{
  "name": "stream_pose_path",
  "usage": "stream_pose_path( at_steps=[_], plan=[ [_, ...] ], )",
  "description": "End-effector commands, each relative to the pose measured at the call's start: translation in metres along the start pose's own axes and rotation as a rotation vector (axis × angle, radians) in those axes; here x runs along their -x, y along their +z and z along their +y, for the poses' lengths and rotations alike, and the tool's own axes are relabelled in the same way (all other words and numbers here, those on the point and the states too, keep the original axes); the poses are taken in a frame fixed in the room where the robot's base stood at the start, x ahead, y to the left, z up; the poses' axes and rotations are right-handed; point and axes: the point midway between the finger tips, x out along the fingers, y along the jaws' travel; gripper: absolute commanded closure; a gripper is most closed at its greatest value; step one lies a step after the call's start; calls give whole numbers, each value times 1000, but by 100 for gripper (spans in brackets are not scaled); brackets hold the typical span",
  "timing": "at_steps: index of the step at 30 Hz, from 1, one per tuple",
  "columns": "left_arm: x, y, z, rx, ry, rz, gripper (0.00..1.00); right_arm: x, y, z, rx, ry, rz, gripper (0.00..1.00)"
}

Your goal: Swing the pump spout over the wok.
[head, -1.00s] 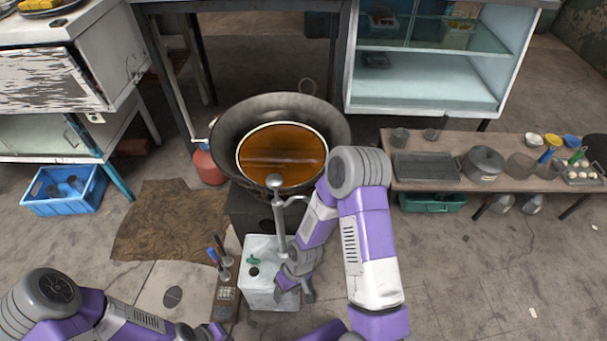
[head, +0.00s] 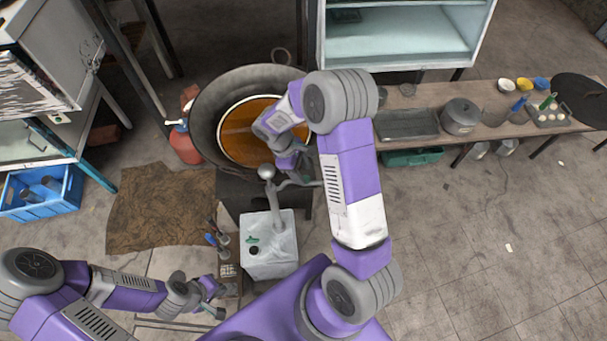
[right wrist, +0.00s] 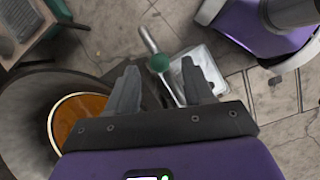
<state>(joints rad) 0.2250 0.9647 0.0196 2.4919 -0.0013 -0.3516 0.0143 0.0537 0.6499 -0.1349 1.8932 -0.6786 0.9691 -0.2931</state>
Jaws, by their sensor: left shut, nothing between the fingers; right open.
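The wok (head: 203,119) holds amber liquid (head: 235,128) and shows in part at the left of the right wrist view (right wrist: 25,110). The pump (head: 272,205) stands upright on a white canister (head: 275,262) in front of the wok. Its spout (head: 308,184) points right, away from the wok's middle. My right gripper (head: 290,160) is open beside the pump top, at the wok's near edge. My left gripper (head: 216,300) is shut and empty, left of the canister.
A small stand with tools (head: 228,270) is left of the canister. A red bottle (head: 185,145) stands left of the wok. A low bench (head: 440,148) with a pot (head: 460,115) is at the right. The floor at front right is clear.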

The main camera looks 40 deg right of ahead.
Motion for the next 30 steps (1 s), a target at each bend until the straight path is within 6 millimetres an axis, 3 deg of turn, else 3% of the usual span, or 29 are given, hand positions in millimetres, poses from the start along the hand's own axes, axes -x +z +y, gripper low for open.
stream_pose_path(
  at_steps=[1,6,16,26,30],
  plan=[
    [-4,-1,-2,0,0,1,100,-11,0,-1,1,-2,-3,48],
    [-8,-1,-3,0,0,2,100,-27,0,0,-2,-2,-1,48],
    [-8,-1,-3,0,0,2,100,-30,0,0,-1,-1,1,48],
    [-8,-1,-3,0,0,2,100,-30,0,0,-1,-1,1,97],
    [-8,-1,-3,0,0,2,100,-30,0,0,-1,-1,1,100]
  ],
)
